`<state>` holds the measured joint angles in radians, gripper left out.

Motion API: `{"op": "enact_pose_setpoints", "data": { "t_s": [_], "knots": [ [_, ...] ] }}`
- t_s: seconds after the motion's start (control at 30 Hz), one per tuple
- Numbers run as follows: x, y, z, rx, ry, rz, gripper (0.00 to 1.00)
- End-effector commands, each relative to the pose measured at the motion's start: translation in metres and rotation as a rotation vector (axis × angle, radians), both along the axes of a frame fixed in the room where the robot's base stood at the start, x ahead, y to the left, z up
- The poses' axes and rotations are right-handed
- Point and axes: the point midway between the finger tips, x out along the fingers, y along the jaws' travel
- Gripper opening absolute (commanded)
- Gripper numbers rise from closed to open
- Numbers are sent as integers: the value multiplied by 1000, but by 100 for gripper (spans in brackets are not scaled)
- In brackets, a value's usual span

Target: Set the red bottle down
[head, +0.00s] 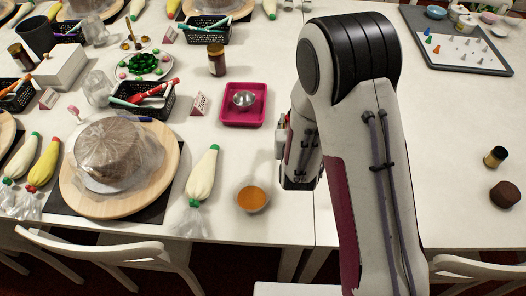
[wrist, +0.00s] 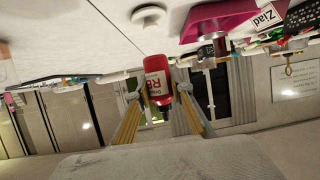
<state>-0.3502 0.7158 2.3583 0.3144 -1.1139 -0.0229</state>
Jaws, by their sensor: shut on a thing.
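The red bottle (wrist: 156,66) has a pale label with red letters and shows in the wrist view, between the two yellowish fingers of my gripper (wrist: 160,100). My gripper is shut on it. The wrist picture is turned over, with the white table (wrist: 70,40) along its top. I cannot tell whether the bottle touches the table. In the head view my arm hides the gripper's fingertips, and I do not make out the red bottle there.
Left of my arm are a pink tray (head: 225,118) with a metal bowl (head: 244,99), an orange-filled bowl (head: 252,198), a white piping bag (head: 202,175) and a wrapped cake (head: 118,152). A brown bottle (head: 496,156) and dark round thing (head: 505,194) stand far right. Bare table lies between.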

Motion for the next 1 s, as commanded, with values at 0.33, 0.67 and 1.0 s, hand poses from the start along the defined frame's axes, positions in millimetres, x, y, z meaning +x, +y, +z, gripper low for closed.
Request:
{"op": "enact_pose_setpoints", "data": {
  "t_s": [0.33,0.67,1.0],
  "knots": [
    [-4,55,2,0,0,235,0],
    [-12,79,2,0,0,343,0],
    [-12,80,1,0,0,347,0]
  ]
}}
